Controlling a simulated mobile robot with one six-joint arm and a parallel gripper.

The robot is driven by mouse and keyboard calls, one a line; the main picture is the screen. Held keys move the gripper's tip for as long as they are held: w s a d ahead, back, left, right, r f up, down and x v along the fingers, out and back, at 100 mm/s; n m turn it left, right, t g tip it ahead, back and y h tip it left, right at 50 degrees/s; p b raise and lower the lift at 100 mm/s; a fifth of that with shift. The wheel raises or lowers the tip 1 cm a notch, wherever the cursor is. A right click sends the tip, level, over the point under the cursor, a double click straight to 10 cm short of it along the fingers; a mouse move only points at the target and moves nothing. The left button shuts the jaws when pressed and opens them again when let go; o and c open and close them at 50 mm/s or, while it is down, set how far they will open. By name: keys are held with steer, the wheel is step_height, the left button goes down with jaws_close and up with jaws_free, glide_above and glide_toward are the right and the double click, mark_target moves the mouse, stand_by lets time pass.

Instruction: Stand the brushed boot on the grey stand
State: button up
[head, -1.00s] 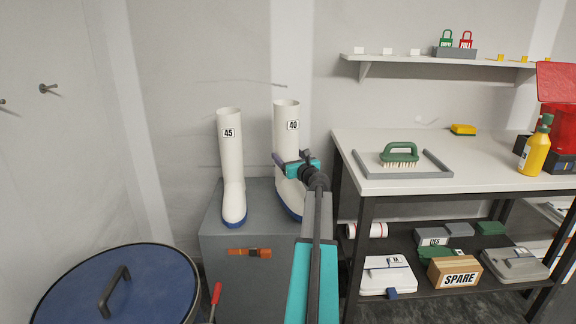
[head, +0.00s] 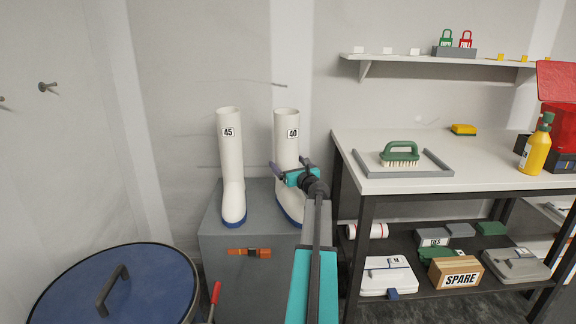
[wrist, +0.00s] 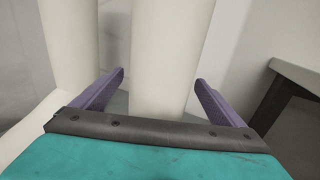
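A white boot marked 40 (head: 287,150), with a blue sole, stands upright on the right side of the grey stand (head: 225,270). A similar white boot marked 45 (head: 231,165) stands upright to its left, toe forward. My gripper (head: 291,166) is at the shaft of boot 40. In the wrist view, the purple fingers (wrist: 160,77) are spread on either side of the boot 40 shaft (wrist: 168,50), with a gap visible at the left finger. Boot 45 (wrist: 68,40) shows at left there. My arm hides part of boot 40's lower foot.
A green scrubbing brush (head: 400,153) lies within a grey frame on the bench (head: 480,172) at right. A yellow bottle (head: 535,150) stands there too. A blue-lidded drum (head: 75,290) is at lower left. An orange-brown item (head: 249,252) is on the stand's front.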

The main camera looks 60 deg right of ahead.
steer(key=shift+r, duration=0.15)
steer(key=p+v, duration=0.1)
steer(key=v, duration=1.1)
stand_by(0.6)
stand_by(0.7)
